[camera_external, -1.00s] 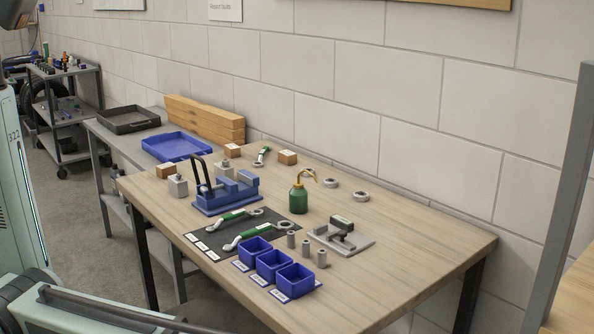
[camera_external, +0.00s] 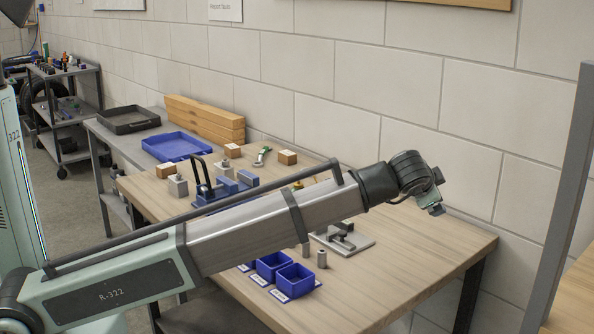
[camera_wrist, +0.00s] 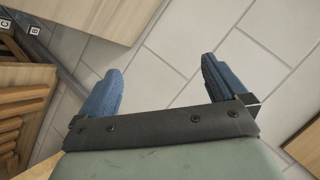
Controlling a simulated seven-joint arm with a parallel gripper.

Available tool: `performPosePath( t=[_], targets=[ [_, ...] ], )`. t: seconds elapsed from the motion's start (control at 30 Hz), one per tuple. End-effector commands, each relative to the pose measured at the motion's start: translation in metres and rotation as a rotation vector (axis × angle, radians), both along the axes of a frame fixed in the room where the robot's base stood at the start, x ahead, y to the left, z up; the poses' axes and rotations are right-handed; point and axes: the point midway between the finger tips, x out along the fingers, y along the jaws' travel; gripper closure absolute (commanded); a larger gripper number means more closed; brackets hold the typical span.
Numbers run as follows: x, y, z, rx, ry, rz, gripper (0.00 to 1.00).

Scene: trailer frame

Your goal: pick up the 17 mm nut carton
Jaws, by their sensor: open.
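Three small brown cartons with white labels stand toward the back of the wooden table in the external view: one at the left (camera_external: 165,170), one at the back (camera_external: 232,150) and one farther right (camera_external: 287,157). Their labels are too small to read, so I cannot tell which is the 17 mm nut carton. My gripper (camera_external: 437,207) is in the air toward the right side of the table, well away from all three. In the wrist view my gripper (camera_wrist: 160,78) has its two blue-grey fingers spread with nothing between them. No carton shows there.
Blue bins (camera_external: 295,280) and a grey plate with a clamp (camera_external: 345,239) are toward the front. The block wall (camera_external: 330,110) runs behind. The table's right end is clear.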

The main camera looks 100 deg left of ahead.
Motion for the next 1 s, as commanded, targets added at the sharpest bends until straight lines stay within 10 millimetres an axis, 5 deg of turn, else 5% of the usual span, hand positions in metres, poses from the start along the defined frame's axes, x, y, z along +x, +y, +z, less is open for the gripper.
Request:
performPosePath(
  t=[0.1, 0.57, 1.0],
  targets=[
    [-0.016, 0.065, 0.004, -0.025, 0.017, 0.071, 0.01],
    [-0.098, 0.281, -0.023, -0.241, 0.112, 0.221, 0.01],
    [-0.229, 0.468, -0.045, -0.470, 0.131, 0.297, 0.01]
  ],
)
